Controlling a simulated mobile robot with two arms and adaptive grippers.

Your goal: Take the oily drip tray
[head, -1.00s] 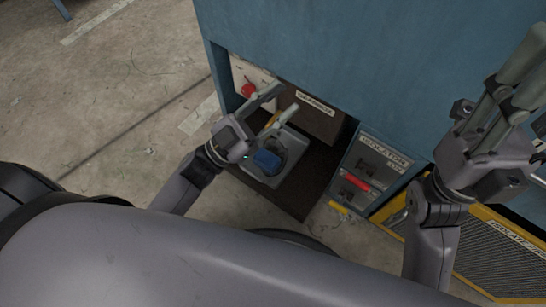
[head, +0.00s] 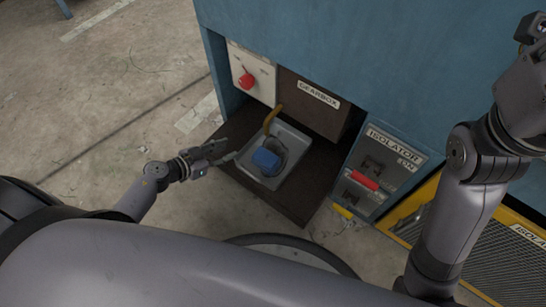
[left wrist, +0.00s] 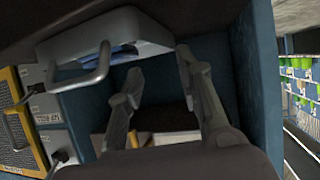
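The drip tray (head: 291,135) is a grey rectangular tray on a dark shelf under the gearbox. A blue object (head: 266,158) and a dark round patch lie in it. In the left wrist view, the tray (left wrist: 150,25) shows at the top with a grey loop handle (left wrist: 92,78). My left gripper (head: 229,150) is at the tray's left side in the head view. Its fingers (left wrist: 158,70) are apart with nothing held between them, below and right of the handle in the wrist view. My right gripper (head: 530,85) is at the upper right edge; its fingers are cut off.
A brown pipe (head: 272,118) comes down from the gearbox (head: 316,98) at the tray's back. A panel with a red button (head: 247,81) is behind left. The isolator box (head: 378,165) with a red handle stands at right. Open floor lies to the left.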

